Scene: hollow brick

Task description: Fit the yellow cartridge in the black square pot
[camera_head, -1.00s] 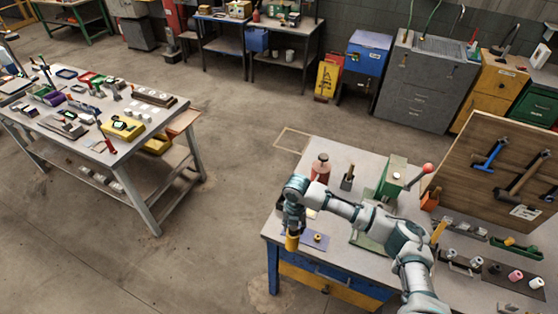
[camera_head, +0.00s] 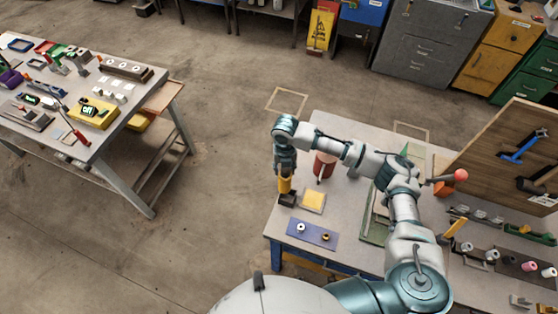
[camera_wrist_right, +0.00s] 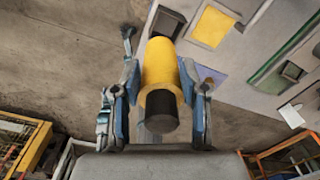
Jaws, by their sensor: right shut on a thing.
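The yellow cartridge (camera_head: 284,186) is upright in my right gripper (camera_head: 285,174), at the near left corner of the right-hand bench. In the wrist view my right gripper (camera_wrist_right: 160,105) is shut on the cartridge (camera_wrist_right: 161,68), one blue-padded finger on each side, with its black end facing the camera. The black square pot (camera_head: 287,201) stands on the bench directly below the cartridge. In the wrist view the pot (camera_wrist_right: 166,21) shows partly behind the cartridge's far end. I cannot tell whether the cartridge's lower end touches the pot or enters it. My left gripper is out of view.
A yellow square plate (camera_head: 313,201) lies right of the pot. A purple mat (camera_head: 312,234) with a white ring and a small orange-brown piece lies nearer. The bench's left edge is close to the pot.

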